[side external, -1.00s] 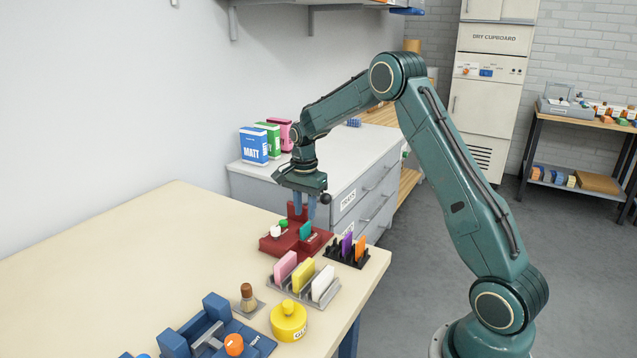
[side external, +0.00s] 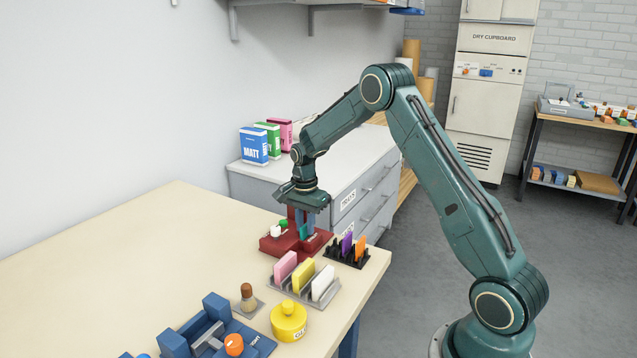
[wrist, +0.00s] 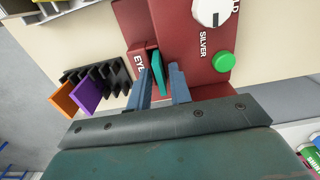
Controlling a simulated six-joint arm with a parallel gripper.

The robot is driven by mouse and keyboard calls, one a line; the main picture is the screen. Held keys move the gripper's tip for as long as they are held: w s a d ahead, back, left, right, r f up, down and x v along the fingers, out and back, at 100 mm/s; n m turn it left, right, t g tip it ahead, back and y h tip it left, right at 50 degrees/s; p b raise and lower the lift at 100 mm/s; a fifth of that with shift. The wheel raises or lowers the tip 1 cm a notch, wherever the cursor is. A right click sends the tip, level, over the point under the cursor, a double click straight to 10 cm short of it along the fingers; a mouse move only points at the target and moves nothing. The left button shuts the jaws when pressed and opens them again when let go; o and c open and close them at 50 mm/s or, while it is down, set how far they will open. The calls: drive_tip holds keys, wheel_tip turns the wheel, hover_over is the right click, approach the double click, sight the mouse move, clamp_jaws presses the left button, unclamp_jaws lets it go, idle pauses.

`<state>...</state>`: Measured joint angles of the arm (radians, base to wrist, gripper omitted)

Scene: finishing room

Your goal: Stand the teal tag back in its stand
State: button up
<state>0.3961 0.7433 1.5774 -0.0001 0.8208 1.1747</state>
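The teal tag (side external: 304,231) stands upright in the red machine (side external: 272,246) near the table's far right corner. In the wrist view the teal tag (wrist: 157,70) shows edge-on in a slot of the red machine (wrist: 185,60), beside the letters "EYE". My gripper (side external: 306,234) is lowered over it, open, with one blue finger on each side of the tag. In the wrist view a gap shows between the tag and the right finger; the left finger is close, and contact cannot be told. A black stand (wrist: 98,80) holds a purple tag (wrist: 86,98) and an orange tag (wrist: 64,101), with empty slots.
A grey rack (side external: 298,292) with pink, yellow and white tags stands in front. A yellow pot (side external: 289,322), a brush (side external: 248,298) and a blue fixture (side external: 215,335) are nearer. The red machine carries a white knob (wrist: 210,10) and green button (wrist: 224,62). The table's left is clear.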

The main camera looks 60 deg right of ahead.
sight(305, 225)
clamp_jaws()
drive_tip(key=shift+r, duration=0.15)
drive_tip(key=shift+r, duration=3.6)
drive_tip(key=s+d, duration=0.1)
drive_tip(key=s, duration=0.7)
drive_tip(key=shift+d+f, duration=0.4)
